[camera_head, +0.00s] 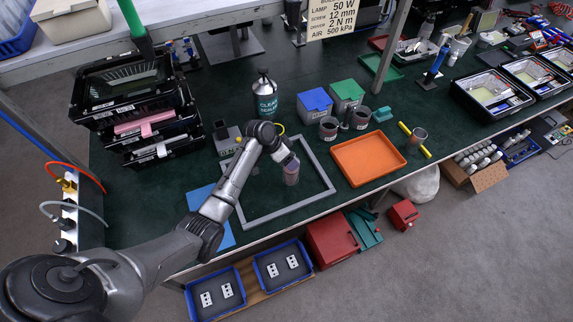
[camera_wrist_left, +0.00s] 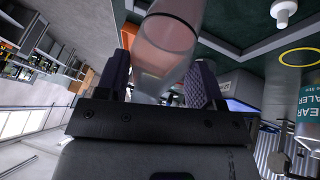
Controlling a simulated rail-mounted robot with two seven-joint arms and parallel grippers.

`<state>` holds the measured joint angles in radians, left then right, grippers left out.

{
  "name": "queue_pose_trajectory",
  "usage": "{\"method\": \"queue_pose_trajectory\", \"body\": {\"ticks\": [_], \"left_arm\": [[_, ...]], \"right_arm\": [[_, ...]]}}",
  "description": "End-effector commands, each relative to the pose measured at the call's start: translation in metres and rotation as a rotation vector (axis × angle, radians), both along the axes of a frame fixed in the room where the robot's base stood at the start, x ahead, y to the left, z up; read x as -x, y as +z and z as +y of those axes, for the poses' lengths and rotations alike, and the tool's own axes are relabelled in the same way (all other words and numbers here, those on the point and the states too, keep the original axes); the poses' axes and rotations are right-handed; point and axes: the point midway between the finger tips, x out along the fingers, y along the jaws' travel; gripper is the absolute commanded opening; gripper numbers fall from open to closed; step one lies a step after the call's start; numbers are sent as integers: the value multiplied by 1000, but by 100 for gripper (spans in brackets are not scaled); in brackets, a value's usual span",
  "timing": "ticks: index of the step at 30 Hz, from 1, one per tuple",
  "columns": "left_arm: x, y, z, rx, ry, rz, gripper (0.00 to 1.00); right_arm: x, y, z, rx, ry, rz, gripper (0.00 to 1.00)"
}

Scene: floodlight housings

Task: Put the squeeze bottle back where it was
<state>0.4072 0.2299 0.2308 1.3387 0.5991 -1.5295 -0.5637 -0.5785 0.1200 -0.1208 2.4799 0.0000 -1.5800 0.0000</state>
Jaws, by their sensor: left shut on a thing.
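The squeeze bottle (camera_head: 291,174) is a clear bottle with pinkish contents, seen over the dark green bench inside a grey square frame (camera_head: 327,181). My left gripper (camera_head: 287,160) is shut on it from above in the head view. In the left wrist view the bottle (camera_wrist_left: 166,48) sits between the two dark ribbed fingers of the left gripper (camera_wrist_left: 160,82). I cannot tell whether its base touches the bench. My right gripper does not show.
An orange tray (camera_head: 368,159) lies right of the frame. Behind stand a sealer bottle (camera_head: 265,96), a blue-lidded box (camera_head: 314,104), a green-lidded box (camera_head: 346,95) and dark cups (camera_head: 328,129). Stacked black crates (camera_head: 140,112) stand left. A blue mat (camera_head: 203,196) lies beside the arm.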

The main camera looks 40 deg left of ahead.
Motion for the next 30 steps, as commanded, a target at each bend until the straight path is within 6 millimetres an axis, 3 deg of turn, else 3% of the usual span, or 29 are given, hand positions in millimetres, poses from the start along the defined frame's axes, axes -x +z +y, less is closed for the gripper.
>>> {"method": "queue_pose_trajectory", "body": {"ticks": [11, 20, 30], "left_arm": [[-6, -13, 12, 2, 0, -2, 0], [-6, -46, 12, 2, 0, -2, 0], [-6, -48, 12, 0, 1, -3, 0]], "right_arm": [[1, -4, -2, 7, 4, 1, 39], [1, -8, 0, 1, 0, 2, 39], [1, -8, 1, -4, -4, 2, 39]]}}
